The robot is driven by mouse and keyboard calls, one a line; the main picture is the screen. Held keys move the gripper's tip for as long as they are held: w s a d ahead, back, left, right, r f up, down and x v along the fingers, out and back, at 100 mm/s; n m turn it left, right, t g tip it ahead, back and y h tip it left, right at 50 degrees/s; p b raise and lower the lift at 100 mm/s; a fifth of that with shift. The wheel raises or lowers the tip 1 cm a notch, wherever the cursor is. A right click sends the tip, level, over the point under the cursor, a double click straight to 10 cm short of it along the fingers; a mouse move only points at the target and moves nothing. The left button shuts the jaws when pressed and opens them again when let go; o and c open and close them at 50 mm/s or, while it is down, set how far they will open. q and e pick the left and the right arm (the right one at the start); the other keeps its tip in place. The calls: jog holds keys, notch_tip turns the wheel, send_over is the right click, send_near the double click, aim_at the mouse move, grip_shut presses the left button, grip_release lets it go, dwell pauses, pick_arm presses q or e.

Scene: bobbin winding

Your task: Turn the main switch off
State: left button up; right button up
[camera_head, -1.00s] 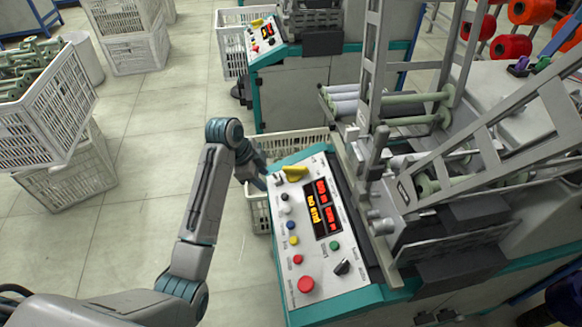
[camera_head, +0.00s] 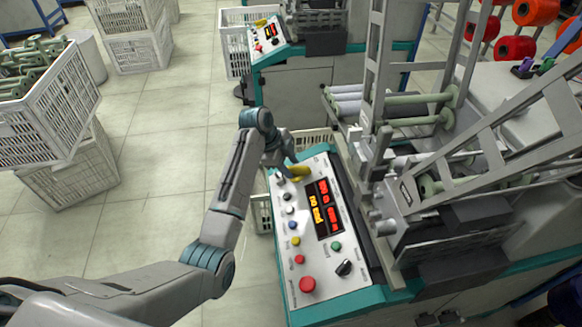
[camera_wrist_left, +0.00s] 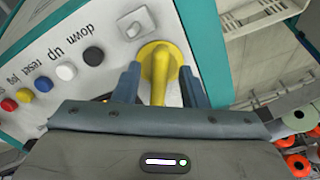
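The main switch is a yellow rotary handle (camera_head: 299,171) at the far end of the white control panel (camera_head: 318,272). In the left wrist view the yellow handle (camera_wrist_left: 160,62) stands on a round yellow base, its grip running between my fingers. My left gripper (camera_head: 284,163) is at the panel's far left corner, over the switch. In the left wrist view its two blue-grey fingers (camera_wrist_left: 160,78) lie on either side of the handle, with a gap on both sides. The gripper is open, and part of the handle's near end is hidden. My right gripper is not in view.
Several coloured buttons line the panel, with a red mushroom button (camera_head: 307,284), a black knob (camera_head: 344,267) and a lit display (camera_head: 324,205). The machine's metal frame (camera_head: 372,150) rises right of the panel. White crates (camera_head: 45,115) stand at left; the floor between is clear.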

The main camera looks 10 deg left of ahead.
pick_arm(q)
jog(key=shift+w+d+f, duration=0.1)
jog(key=shift+d+f, duration=0.15)
jog(key=shift+f, duration=0.4)
grip_shut()
